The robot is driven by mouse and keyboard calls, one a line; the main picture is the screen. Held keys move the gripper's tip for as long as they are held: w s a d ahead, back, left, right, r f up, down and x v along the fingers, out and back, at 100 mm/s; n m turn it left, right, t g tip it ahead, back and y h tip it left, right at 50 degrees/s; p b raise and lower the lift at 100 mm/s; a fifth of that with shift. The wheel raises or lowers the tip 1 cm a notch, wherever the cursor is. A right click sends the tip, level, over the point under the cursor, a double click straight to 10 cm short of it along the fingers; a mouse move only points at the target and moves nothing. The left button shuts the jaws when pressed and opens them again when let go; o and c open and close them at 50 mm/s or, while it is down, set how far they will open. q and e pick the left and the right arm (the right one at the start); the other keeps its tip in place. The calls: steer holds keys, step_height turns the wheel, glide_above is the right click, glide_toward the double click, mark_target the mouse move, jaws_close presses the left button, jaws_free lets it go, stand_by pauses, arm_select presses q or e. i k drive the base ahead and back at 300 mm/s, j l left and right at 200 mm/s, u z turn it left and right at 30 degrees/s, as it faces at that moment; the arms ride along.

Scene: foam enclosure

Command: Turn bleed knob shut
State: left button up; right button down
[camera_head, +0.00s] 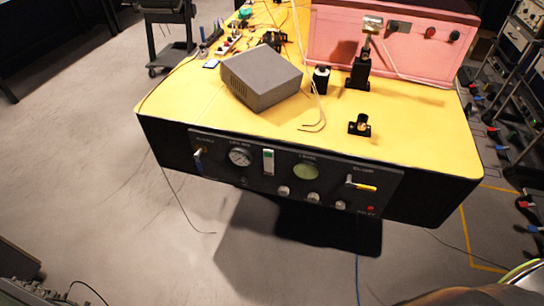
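A dark control panel (222,173) is set in the front face of the yellow-topped bench. Three small pale knobs sit along its lower edge: a left one (283,190), a middle one (313,197) and a right one (340,205). Neither of my grippers is in view.
The panel also carries a round gauge (240,156) and a green window (306,171). A grey box (261,78), black mounts and a pink enclosure (390,50) stand on the yellow top (190,105). Thin cables hang near the bench front. A shelf rack stands at right.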

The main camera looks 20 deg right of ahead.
mark_target(340, 205)
steer(key=z, duration=1.2)
